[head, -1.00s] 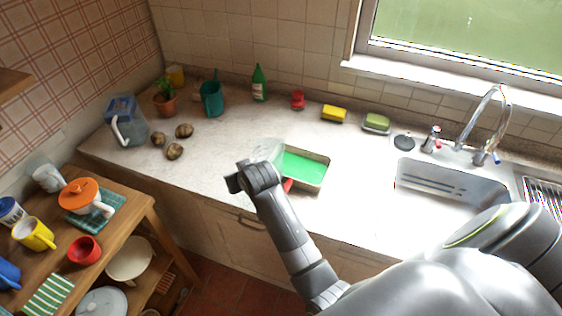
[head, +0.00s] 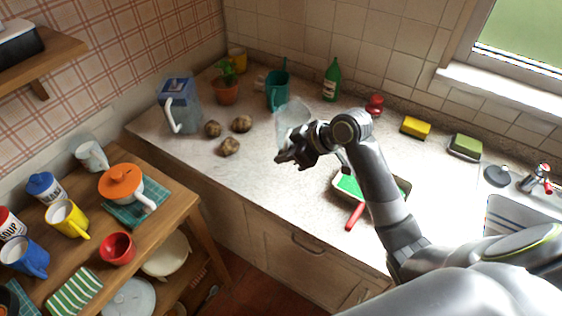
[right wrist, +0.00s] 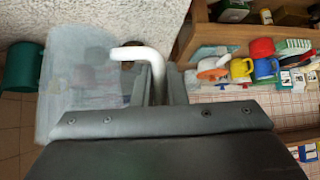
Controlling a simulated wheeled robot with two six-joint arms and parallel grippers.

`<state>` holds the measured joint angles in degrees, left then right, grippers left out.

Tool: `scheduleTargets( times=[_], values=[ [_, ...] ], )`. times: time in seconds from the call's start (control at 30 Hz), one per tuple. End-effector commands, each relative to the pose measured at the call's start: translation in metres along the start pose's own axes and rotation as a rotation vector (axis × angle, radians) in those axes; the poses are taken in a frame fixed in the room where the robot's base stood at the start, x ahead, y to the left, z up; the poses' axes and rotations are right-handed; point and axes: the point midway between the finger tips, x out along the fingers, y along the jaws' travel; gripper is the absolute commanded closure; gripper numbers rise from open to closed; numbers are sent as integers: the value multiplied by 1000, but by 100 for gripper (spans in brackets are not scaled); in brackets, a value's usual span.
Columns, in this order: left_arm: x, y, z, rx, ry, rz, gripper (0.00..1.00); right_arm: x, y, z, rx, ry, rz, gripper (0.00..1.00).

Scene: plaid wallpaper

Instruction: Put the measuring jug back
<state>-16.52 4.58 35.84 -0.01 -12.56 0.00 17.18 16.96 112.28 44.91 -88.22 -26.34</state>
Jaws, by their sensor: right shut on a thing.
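The measuring jug (head: 292,118) is clear, with a white handle, and is over the counter left of the paint tray in the head view. My right gripper (head: 287,154) is shut on it at the handle side. In the right wrist view the clear jug body (right wrist: 75,95) is on the left, and its white handle (right wrist: 140,54) runs to between my fingers (right wrist: 160,85). The grip point is partly hidden by the gripper. I cannot tell how high the jug is above the counter. My left gripper is not in view.
A green paint tray (head: 402,186) with a red-handled tool (head: 355,216) lies at the counter's front. The wooden trolley (head: 176,211) holds several mugs.

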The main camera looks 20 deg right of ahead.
Motion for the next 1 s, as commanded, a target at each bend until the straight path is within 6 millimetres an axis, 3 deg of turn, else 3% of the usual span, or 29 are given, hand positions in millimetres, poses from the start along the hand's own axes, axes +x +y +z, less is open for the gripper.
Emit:
scheduleTargets(
  times=[0.2,0.73,1.0],
  values=[
    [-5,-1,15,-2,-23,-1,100,11,-5,16,-29,-1,-33,100],
    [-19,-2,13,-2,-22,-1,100,62,-4,67,-29,0,-28,100],
    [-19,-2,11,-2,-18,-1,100,67,-4,71,-33,2,-26,100]
  ],
)
